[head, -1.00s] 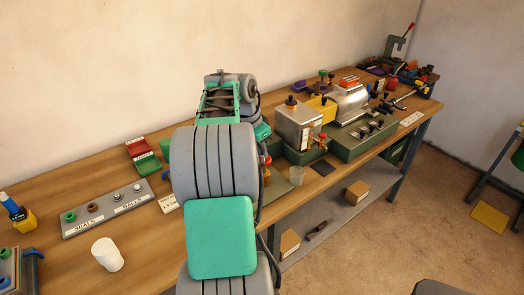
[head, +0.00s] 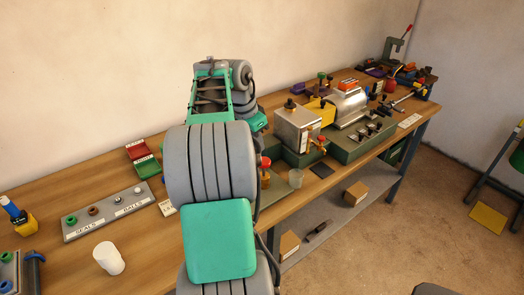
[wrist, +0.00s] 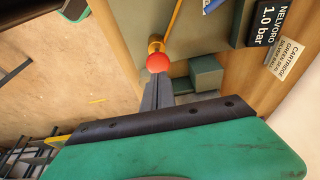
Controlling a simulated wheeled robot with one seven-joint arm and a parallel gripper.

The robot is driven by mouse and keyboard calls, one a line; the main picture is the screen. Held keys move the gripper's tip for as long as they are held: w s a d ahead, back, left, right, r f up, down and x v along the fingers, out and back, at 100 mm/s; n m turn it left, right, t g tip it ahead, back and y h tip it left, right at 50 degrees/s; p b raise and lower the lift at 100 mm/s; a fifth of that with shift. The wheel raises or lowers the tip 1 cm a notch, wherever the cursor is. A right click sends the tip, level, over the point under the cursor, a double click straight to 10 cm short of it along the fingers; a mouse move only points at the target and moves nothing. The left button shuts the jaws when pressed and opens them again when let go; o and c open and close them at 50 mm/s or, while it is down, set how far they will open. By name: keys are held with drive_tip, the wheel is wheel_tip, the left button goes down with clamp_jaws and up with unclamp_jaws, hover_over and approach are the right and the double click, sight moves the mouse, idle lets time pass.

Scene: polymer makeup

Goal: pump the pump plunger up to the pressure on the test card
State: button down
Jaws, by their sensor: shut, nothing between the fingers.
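The pump plunger shows in the wrist view as a red ball knob (wrist: 158,62) on a brass-coloured collar. In the head view the red knob (head: 266,162) shows just right of my arm. My gripper (wrist: 158,82) is shut and empty, its fingertips right at the knob's near edge. I cannot tell whether they touch it. In the head view my gripper is hidden behind my arm. The test card (wrist: 266,22) is black and reads "NELVORO 1.0 bar". No pressure gauge reading is legible.
A white label (wrist: 286,58) reads "CARTRIDGE GREEN SEAL SILVER BALL". A grey-green block (wrist: 206,74) stands close beside my fingers. On the bench (head: 150,222) are a seals and balls tray (head: 108,212), a white cylinder (head: 109,258) and a clear cup (head: 296,178). A steel box machine (head: 298,130) stands beyond.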

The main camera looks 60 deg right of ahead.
drive_tip(key=p+v, duration=0.1)
drive_tip(key=v, duration=0.5)
idle(1.0)
drive_tip(key=r, duration=0.1)
drive_tip(key=r+p, duration=0.1)
drive_tip(key=r, duration=0.1)
drive_tip(key=shift+s+a+r, duration=0.15)
drive_tip(key=shift+a, duration=0.1)
drive_tip(key=b, duration=0.6)
approach(264, 161)
drive_tip(key=x, duration=0.5)
drive_tip(key=shift+s+d, duration=0.15)
drive_tip(key=shift+d, duration=0.1)
drive_tip(key=shift+f, duration=0.7)
